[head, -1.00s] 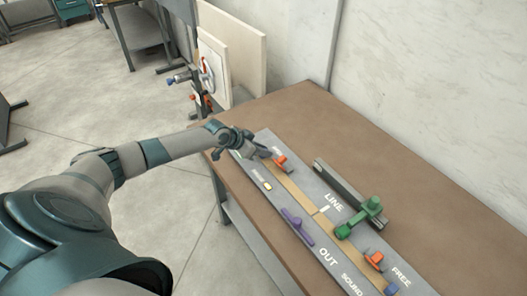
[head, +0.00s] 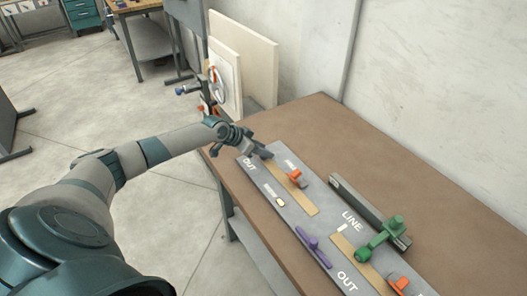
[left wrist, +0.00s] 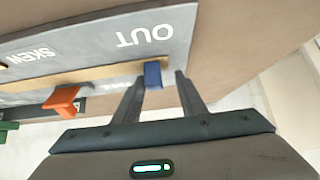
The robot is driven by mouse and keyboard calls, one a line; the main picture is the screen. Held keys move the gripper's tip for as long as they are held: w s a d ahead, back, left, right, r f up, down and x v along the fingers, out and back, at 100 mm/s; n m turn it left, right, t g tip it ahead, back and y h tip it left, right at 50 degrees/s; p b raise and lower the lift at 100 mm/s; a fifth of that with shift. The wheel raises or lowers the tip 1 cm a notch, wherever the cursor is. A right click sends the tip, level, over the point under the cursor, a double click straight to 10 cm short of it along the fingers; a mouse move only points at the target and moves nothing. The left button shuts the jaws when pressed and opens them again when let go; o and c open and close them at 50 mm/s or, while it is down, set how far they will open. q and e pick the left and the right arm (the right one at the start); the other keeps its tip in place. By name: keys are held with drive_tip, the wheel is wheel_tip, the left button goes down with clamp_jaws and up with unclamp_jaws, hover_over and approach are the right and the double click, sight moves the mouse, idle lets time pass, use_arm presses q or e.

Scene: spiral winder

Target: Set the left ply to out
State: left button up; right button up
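The left ply is a tan strip (head: 292,192) in the grey board, with a blue block (left wrist: 153,76) at its outer end beside the OUT mark (left wrist: 158,36). A gap separates its inner end from the right tan strip (head: 345,248). My left gripper (head: 260,150) is at the blue block on the board's far-left end. In the left wrist view its fingers (left wrist: 160,82) are apart, one on each side of the block, with clear space on the right side. My right gripper is not in view.
The brown bench top (head: 320,130) behind is clear.

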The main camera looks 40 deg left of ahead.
use_arm(q)
drive_tip(key=shift+s+d, duration=0.1)
